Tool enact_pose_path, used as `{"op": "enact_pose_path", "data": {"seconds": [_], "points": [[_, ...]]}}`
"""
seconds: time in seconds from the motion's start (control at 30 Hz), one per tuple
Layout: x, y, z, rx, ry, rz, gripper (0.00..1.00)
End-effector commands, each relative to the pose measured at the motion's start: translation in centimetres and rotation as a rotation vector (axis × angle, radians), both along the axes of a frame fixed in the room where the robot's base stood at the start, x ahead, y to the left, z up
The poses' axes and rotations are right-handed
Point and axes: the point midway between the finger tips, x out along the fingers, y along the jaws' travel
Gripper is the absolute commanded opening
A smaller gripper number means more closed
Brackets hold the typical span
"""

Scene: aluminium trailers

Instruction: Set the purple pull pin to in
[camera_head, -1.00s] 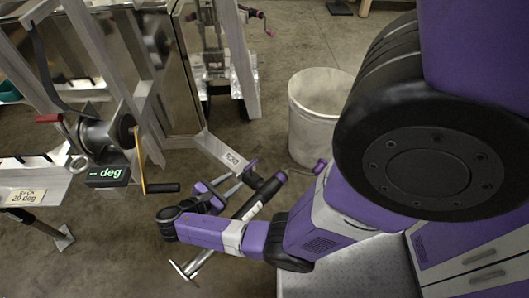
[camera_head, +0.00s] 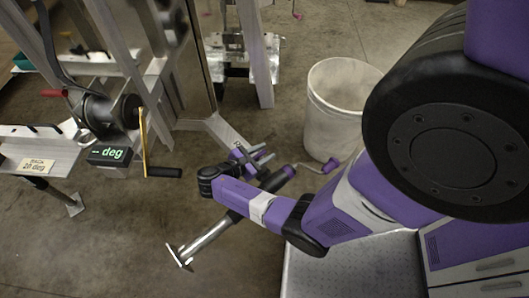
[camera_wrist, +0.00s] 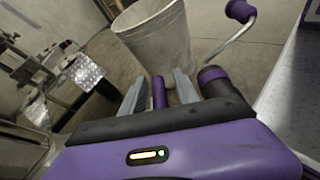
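My gripper (camera_wrist: 158,92) is open. Its two grey fingers stand either side of a purple cylinder, which looks like the pull pin (camera_wrist: 158,93), with a gap on each side. I cannot tell how deep the pin sits. In the head view my gripper (camera_head: 264,157) is beside the upper part of a jack (camera_head: 208,233), at the end of the trailer tongue; the pin is not clear there. The jack's black and purple top (camera_wrist: 219,82) is right of the fingers in the wrist view, with a crank ending in a purple knob (camera_wrist: 240,10).
A white bin (camera_head: 338,105) stands on the floor behind the jack. Another trailer with a metal plate (camera_head: 235,65) is behind. Bare floor lies front left.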

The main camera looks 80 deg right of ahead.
Motion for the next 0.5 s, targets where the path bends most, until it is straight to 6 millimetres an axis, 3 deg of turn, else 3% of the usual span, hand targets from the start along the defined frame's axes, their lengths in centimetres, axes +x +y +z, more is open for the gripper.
{"op": "enact_pose_path", "data": {"seconds": [0.3, 0.5], "points": [[-0.14, -0.19, -0.11, 0.0, 0.001, 0.001, 0.35], [-0.12, -0.18, -0.1, 0.0, 0.0, 0.001, 0.0]]}}
